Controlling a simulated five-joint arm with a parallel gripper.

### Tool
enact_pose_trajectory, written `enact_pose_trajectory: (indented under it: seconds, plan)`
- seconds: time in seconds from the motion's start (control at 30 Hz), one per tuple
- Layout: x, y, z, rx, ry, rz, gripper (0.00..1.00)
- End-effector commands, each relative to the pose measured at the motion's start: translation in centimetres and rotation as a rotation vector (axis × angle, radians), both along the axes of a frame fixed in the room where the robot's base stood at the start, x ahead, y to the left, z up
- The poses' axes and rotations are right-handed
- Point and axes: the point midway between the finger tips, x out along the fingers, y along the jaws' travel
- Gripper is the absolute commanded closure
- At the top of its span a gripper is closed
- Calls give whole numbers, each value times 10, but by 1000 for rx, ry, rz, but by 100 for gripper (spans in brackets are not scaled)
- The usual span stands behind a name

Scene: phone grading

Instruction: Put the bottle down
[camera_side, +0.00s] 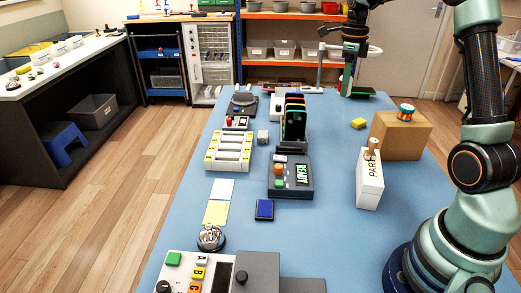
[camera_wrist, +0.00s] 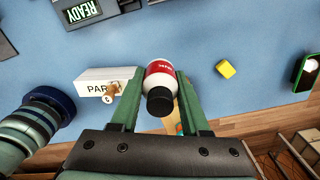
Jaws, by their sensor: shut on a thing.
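The bottle (camera_wrist: 160,75) is white with a red label and a black cap. In the wrist view it lies between the two green fingers of my gripper (camera_wrist: 159,85), which is shut on it. The cap end points toward the palm in that view. The blue table (camera_side: 330,240) shows beyond the bottle; the gap between them cannot be judged.
A white PARTS box (camera_side: 369,185) stands left of the bottle in the wrist view (camera_wrist: 95,75). A cardboard box (camera_side: 402,138) bears a small round item (camera_side: 405,111). A yellow block (camera_side: 359,123) lies nearby. The READY device (camera_side: 290,187) stands mid-table. Bare table surrounds the yellow block.

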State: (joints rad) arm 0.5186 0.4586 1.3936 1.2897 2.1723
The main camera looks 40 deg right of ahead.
Motion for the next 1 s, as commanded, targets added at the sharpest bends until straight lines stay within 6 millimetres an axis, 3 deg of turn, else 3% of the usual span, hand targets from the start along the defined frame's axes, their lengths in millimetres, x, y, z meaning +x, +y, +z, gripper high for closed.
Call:
enact_pose_trajectory:
  seconds: [0.1, 0.27, 0.73, 1.0]
  plan:
    - [-6, -21, -2, 1, 0, -44, 100]
    - [-8, -28, -17, 2, 4, -60, 100]
    - [-9, -27, -128, 3, 5, -58, 100]
    - [-7, -27, -159, 1, 0, -58, 100]
